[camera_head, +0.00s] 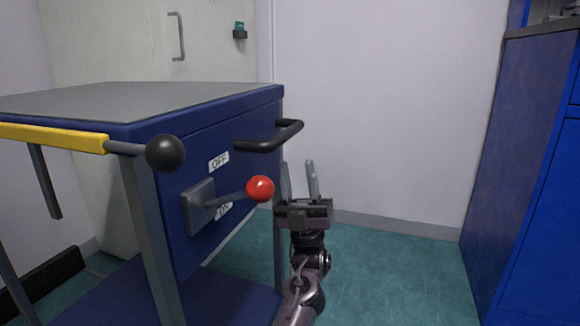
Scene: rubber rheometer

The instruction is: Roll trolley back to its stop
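The trolley (220,140) is blue with a grey top and fills the left half of the view. A black bar handle (270,140) sticks out from its near side. Below it, a lever with a red ball (260,189) points right, between an OFF label (219,161) and a partly hidden lower label. My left gripper (299,166) is open and empty, with its two fingers pointing up. It shows just right of the red ball and below the handle's outer end, apparently touching neither. My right gripper is out of view. I cannot identify the stop for certain.
A yellow bar with a black ball (165,153) runs along the trolley's left edge. A dark low block (42,283) lies on the floor at lower left. A blue cabinet (540,170) stands at right. Green floor (400,280) between is clear, with a white wall behind.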

